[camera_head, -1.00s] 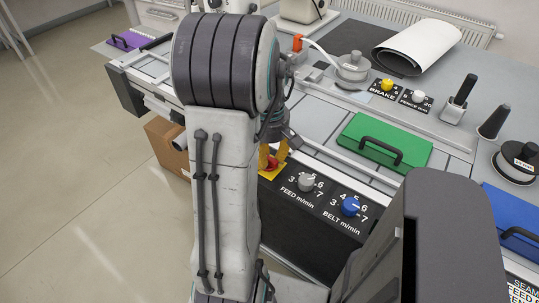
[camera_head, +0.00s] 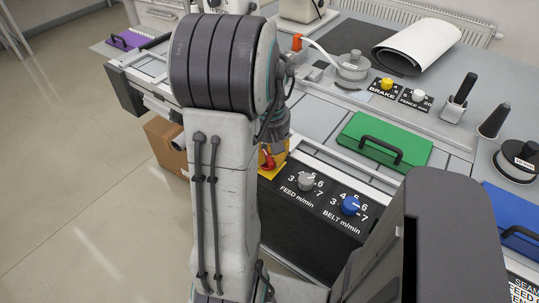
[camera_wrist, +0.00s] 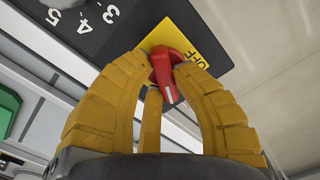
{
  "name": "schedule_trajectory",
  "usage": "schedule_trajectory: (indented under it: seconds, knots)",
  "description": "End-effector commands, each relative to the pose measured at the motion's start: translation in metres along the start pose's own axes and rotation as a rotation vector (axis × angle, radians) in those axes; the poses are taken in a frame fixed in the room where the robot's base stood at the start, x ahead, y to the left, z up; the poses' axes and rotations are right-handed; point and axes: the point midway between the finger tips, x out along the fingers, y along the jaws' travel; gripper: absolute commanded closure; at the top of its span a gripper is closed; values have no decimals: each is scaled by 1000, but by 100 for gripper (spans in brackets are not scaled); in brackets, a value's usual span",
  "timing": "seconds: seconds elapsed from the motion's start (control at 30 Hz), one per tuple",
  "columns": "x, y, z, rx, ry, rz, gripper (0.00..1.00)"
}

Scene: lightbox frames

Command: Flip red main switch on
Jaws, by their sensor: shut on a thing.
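The red main switch (camera_wrist: 166,72) is a red rotary handle on a yellow plate (camera_wrist: 196,45) marked OFF in the wrist view. My gripper (camera_wrist: 163,78) has yellow fingers closed around the red handle, which shows between them. In the head view the red switch (camera_head: 268,161) and a piece of its yellow plate (camera_head: 276,171) show just right of my arm, at the left end of the black front panel. Most of my gripper is hidden behind my arm there. The rest of the plate's lettering is covered.
Right of the switch are a grey feed knob (camera_head: 306,181) and a blue belt knob (camera_head: 350,206). Above them is a green lid (camera_head: 385,141) with a black handle. A cardboard box (camera_head: 168,146) stands on the floor at left.

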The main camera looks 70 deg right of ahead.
Motion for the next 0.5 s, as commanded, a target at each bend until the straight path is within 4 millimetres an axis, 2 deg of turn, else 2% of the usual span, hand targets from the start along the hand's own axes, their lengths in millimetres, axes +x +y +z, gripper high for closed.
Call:
schedule_trajectory:
  seconds: [0.5]
  knots:
    - [1,-1,3,490,-2,-1,100]
